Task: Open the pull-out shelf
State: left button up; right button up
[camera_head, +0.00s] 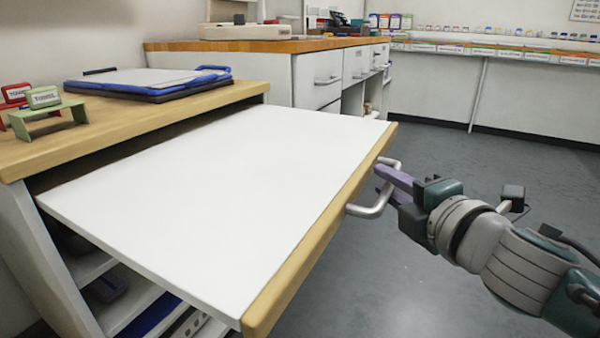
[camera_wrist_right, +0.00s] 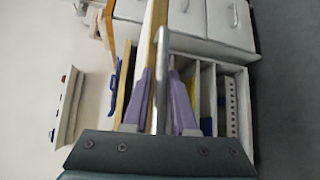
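The pull-out shelf is a white board (camera_head: 225,185) with a wooden front edge (camera_head: 315,245). In the head view it stands far out from the wooden-topped cabinet. Its silver handle (camera_head: 366,211) is on the front edge and also shows in the right wrist view (camera_wrist_right: 161,85). My right gripper (camera_head: 384,180) is at the handle, its purple fingers on either side of the bar. In the right wrist view the fingers (camera_wrist_right: 160,92) are apart, with a small gap beside the bar on the right. Contact on the left is unclear. My left gripper is not in view.
The cabinet top (camera_head: 150,108) holds a blue-edged board stack (camera_head: 150,82) and small green and red sign stands (camera_head: 45,105). Open compartments (camera_head: 125,300) lie under the shelf. A white drawer unit (camera_head: 330,80) stands behind. Grey floor (camera_head: 470,170) on the right is clear.

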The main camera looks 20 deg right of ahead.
jog(key=o, duration=0.3)
jog(key=s+r+p, duration=0.1)
jog(key=s, duration=0.8)
jog(key=shift+s+a+r+p, duration=0.15)
jog(key=shift+s+a+p, duration=0.2)
jog(key=shift+s+a, duration=0.05)
